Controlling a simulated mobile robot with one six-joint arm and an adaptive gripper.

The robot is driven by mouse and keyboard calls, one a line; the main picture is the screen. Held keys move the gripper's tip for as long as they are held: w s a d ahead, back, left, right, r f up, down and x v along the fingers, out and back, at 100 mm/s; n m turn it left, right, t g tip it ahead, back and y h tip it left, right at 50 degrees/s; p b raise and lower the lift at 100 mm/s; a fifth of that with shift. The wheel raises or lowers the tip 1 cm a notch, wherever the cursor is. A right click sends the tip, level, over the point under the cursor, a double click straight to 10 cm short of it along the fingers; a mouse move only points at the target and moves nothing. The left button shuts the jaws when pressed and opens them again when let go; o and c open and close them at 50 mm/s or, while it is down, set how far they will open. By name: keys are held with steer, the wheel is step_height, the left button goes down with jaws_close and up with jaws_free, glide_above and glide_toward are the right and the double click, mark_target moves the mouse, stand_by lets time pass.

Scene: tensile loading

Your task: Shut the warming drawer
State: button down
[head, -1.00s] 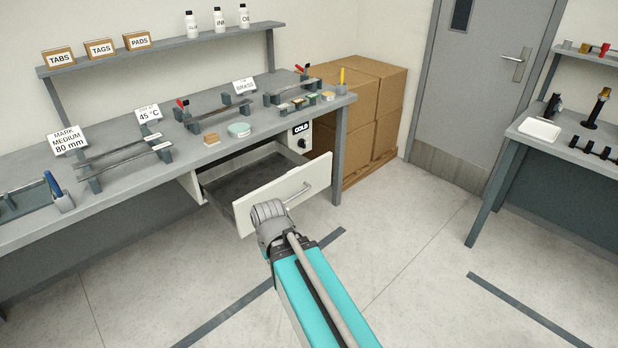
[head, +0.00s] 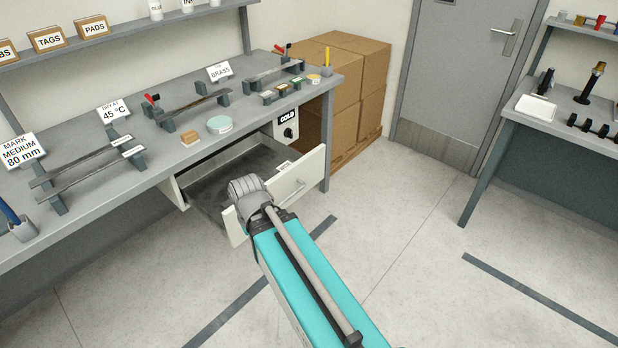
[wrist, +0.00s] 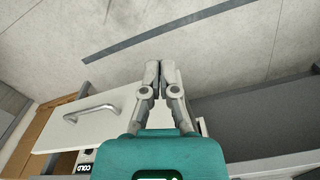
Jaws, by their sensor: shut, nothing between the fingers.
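The warming drawer (head: 306,172) stands pulled out under the bench, its white front facing the floor area and its dark inside showing. In the head view my wrist covers the left part of the drawer front and hides the fingertips. I cannot tell whether the fingers touch the drawer.
A COLD control panel (head: 287,125) sits right of the drawer opening. Cardboard boxes (head: 345,90) stand behind the bench's right end. The floor (head: 400,240) in front is clear.

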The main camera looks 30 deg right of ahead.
steer(key=shift+w+d, duration=0.1)
steer(key=shift+d, duration=0.15)
steer(key=w+d+f+m+t+y+b, duration=0.65)
steer(key=w+d+f+b, duration=0.65)
steer(key=b, duration=0.6)
steer(key=d+f+m+t+b, duration=0.1)
steer(key=d+m+t+b, duration=0.6)
steer(key=d, duration=1.9)
steer(key=t+b, duration=0.3)
steer(key=b, duration=0.4)
steer(key=shift+w+d+m+h, duration=0.2)
steer(key=shift+m+h, duration=0.15)
steer(key=shift+f+t, duration=0.15)
steer(key=shift+t, duration=0.1)
